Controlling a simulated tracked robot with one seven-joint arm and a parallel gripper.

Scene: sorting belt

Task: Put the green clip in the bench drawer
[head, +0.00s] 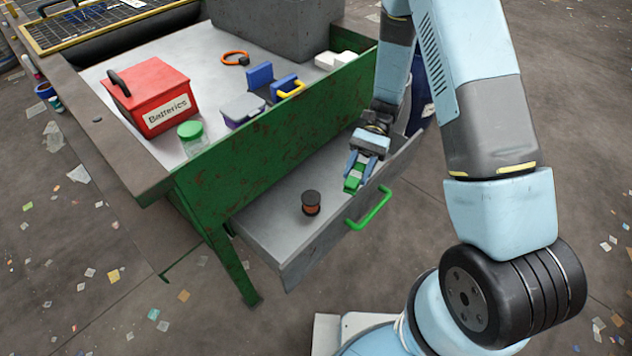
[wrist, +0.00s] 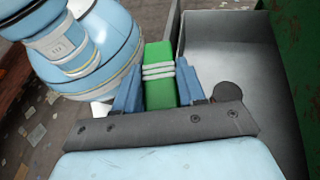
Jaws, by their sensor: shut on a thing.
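The bench drawer (head: 275,222) is pulled out below the green bench, with a green handle (head: 370,208) on its front. The drawer also shows in the wrist view (wrist: 222,88). My gripper (head: 358,176) is over the right part of the drawer, near its front wall. It is shut on the green clip (head: 353,180). In the wrist view the clip (wrist: 158,65) stands between the blue fingers, green with pale bands across it. I cannot tell whether the clip touches the drawer floor.
A dark spool with a brown winding (head: 311,203) stands in the drawer. The drawer's left part is clear.

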